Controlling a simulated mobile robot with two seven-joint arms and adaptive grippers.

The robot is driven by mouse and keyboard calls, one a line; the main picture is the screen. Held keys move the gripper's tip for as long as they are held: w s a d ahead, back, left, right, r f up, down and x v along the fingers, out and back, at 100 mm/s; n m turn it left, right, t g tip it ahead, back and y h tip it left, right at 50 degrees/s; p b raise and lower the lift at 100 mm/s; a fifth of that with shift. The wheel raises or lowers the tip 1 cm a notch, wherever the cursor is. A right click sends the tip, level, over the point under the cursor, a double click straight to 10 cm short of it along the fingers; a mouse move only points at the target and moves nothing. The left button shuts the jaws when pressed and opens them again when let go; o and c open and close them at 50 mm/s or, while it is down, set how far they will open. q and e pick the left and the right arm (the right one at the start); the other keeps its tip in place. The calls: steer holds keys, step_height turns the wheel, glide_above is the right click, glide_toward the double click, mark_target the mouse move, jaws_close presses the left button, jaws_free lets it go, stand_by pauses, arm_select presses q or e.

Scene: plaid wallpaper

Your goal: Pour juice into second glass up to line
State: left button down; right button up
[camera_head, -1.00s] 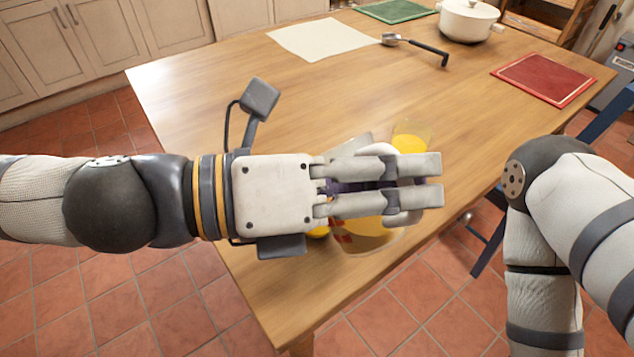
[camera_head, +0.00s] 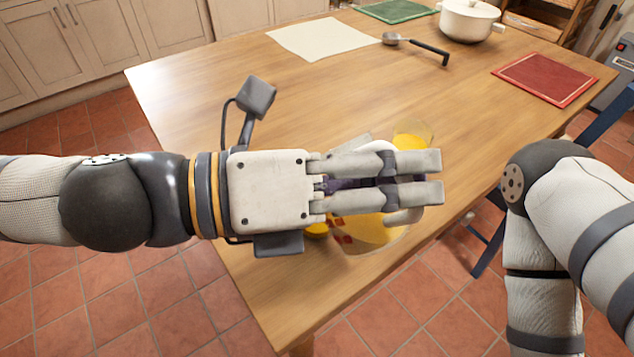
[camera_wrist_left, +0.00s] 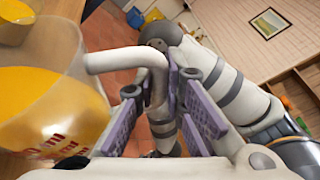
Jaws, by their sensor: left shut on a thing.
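A clear jug (camera_head: 370,238) of orange juice with red markings is partly hidden under my left gripper (camera_head: 436,178). That gripper is shut on the jug's white handle (camera_head: 404,217). In the left wrist view the jug (camera_wrist_left: 48,105) is on the left, its juice surface slanted across it, and the handle (camera_wrist_left: 125,60) runs between the purple finger pads. A glass (camera_head: 412,132) with orange juice stands behind the gripper. Another patch of orange (camera_head: 317,229) shows below the gripper; I cannot tell if it is a second glass. Any fill line is hidden. My right gripper is out of view.
The wooden table (camera_head: 230,120) is clear on the left and in the middle. A cream mat (camera_head: 320,38), a ladle (camera_head: 415,46), a white pot (camera_head: 468,20), a green board (camera_head: 397,10) and a red board (camera_head: 543,78) lie farther back.

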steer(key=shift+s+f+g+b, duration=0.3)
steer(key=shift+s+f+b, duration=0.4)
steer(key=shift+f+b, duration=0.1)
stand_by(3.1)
